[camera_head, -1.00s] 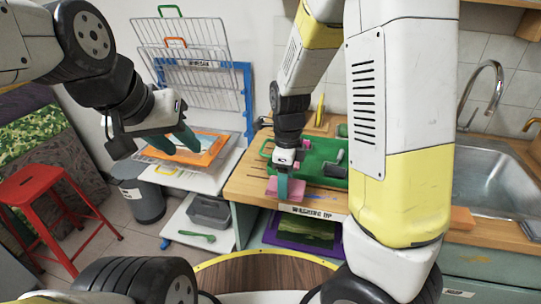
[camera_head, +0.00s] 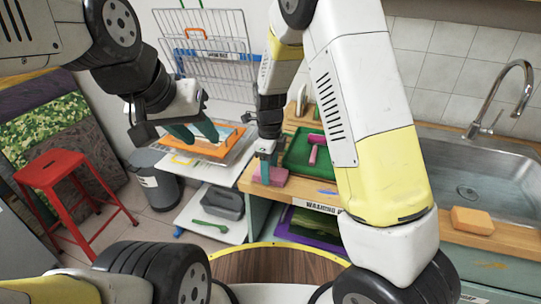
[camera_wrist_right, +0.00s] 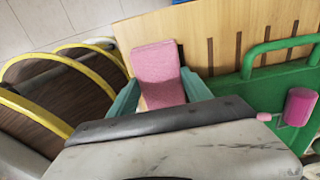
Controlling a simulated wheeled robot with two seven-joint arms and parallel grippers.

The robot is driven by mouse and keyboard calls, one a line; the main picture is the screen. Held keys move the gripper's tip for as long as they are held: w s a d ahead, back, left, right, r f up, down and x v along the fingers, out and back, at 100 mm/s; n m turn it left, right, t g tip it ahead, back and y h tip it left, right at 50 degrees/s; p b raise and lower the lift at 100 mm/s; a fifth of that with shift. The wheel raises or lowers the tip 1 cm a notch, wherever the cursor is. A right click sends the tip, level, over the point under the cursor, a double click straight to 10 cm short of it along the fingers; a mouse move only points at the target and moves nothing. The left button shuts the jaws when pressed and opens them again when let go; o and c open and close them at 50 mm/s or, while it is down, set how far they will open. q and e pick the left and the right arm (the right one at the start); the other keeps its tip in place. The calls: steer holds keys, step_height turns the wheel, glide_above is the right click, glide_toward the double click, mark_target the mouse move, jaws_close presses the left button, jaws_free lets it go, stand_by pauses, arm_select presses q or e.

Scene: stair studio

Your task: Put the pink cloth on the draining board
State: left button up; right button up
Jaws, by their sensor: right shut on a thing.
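The pink cloth (camera_head: 278,177), a folded pad, is at the front left corner of the wooden counter. My right gripper (camera_head: 265,165) is shut on it. In the wrist view the cloth (camera_wrist_right: 160,70) shows between the two teal fingers (camera_wrist_right: 160,98). I cannot tell whether it touches the wood or hangs just above it. Wood with dark slots (camera_wrist_right: 225,55), perhaps the draining board, lies to its right. My left gripper (camera_head: 195,133) is open and empty, above or in front of the orange-framed screen.
A green tray (camera_head: 298,160) with a pink roller (camera_head: 317,147) lies right of the cloth. The sink (camera_head: 480,165), tap (camera_head: 505,90) and an orange block (camera_head: 471,221) are at the right. A wire rack (camera_head: 210,50) stands behind; a red stool (camera_head: 60,172) stands left.

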steer(key=shift+f, duration=0.1)
steer(key=o, duration=1.3)
step_height(320, 180, up, 12)
steer(key=s+d+r+n+t+y, duration=0.1)
steer(key=s+d+r+n+y, duration=0.1)
steer(key=s+d+r+n, duration=0.45)
steer(key=s+d+r+n+t, duration=0.1)
steer(key=s+d+r+n, duration=0.1)
steer(key=s+d+n, duration=0.1)
steer(key=s+d+r+n+t, duration=0.2)
steer(key=s+d+n, duration=0.1)
steer(key=s+n, duration=0.3)
steer(key=s+d+r+n+t, duration=0.2)
steer(key=s+d+r+n, duration=0.1)
steer(key=n, duration=0.3)
steer(key=shift+s+n, duration=0.35)
steer(key=shift+s, duration=0.45)
